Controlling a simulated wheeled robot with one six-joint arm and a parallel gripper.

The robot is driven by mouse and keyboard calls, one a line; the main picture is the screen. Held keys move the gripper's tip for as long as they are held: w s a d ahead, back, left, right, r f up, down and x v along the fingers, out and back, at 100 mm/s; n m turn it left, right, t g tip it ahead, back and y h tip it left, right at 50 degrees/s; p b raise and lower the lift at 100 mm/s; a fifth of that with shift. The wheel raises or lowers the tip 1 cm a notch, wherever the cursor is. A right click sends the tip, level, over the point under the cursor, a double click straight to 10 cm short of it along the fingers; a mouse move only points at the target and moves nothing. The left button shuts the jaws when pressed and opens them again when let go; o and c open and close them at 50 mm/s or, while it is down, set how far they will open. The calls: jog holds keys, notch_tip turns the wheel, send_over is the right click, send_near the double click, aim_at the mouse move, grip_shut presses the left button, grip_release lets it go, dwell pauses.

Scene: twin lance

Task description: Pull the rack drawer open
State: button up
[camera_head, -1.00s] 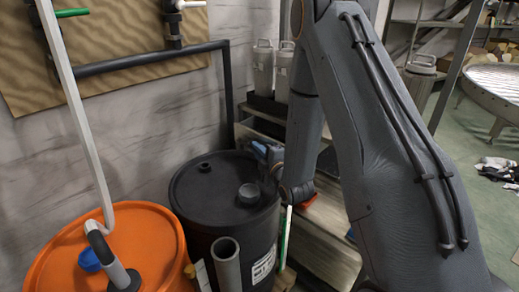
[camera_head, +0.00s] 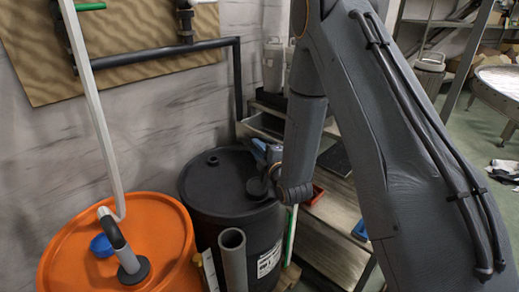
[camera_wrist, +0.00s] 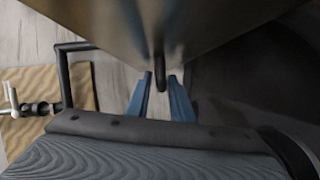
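The rack (camera_head: 335,228) is a shelf unit behind the black drum, partly hidden by my arm. In the wrist view a broad brownish metallic face (camera_wrist: 200,22), probably the rack drawer's front, fills the top. A dark handle-like bar (camera_wrist: 160,72) sticks down from it. My gripper (camera_wrist: 160,80) has its two blue fingers apart, one on each side of the bar. Narrow gaps seem to show, and I cannot tell whether either finger touches it. In the head view my gripper (camera_head: 262,152) shows as a small blue shape above the black drum. The drawer's opening is not clear.
A black drum (camera_head: 228,195) stands just below my gripper, with an orange drum (camera_head: 150,235) to its left. A grey upright pipe (camera_head: 232,255) stands in front. A red tray (camera_head: 317,194) sits on the rack. Open floor (camera_head: 480,150) lies at right.

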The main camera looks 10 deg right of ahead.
dwell(0.3)
jog(key=shift+b+v, duration=0.4)
jog(key=shift+v, duration=3.5)
jog(key=shift+c, duration=0.3)
